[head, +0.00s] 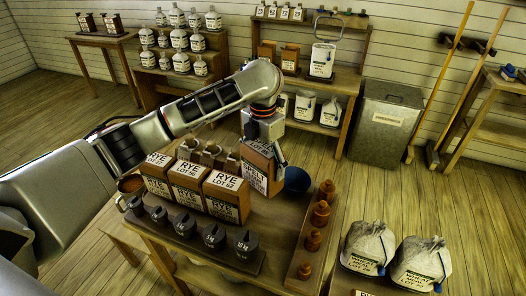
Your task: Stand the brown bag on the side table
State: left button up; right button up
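My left gripper (269,146) hangs over the work table (280,218) in the middle of the head view. It is shut on a brown bag (257,172) with a white label, slightly tilted. I cannot tell whether the bag's bottom touches the table. Three similar brown rye bags, one of them this rye bag (222,196), stand in a row left of it. My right gripper is out of view.
A blue bowl (297,180) sits just right of the held bag. Dark weights (213,236) line the front; orange-brown weights (320,213) line the right. Two wheat sacks (420,262) stand at lower right. A metal bin (383,121) stands behind. Floor between is clear.

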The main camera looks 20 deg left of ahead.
pick_arm(q)
notch_tip(320, 180, down, 2)
jog(key=shift+f+b, duration=0.2)
jog(key=shift+b, duration=0.1)
jog(key=shift+f, duration=0.45)
notch_tip(320, 180, down, 3)
jog(key=shift+f+b, duration=0.2)
jog(key=shift+b, duration=0.5)
jog(key=shift+f, duration=0.25)
jog(key=o, duration=1.6)
jog(key=shift+f, duration=0.15)
jog(key=o, duration=0.5)
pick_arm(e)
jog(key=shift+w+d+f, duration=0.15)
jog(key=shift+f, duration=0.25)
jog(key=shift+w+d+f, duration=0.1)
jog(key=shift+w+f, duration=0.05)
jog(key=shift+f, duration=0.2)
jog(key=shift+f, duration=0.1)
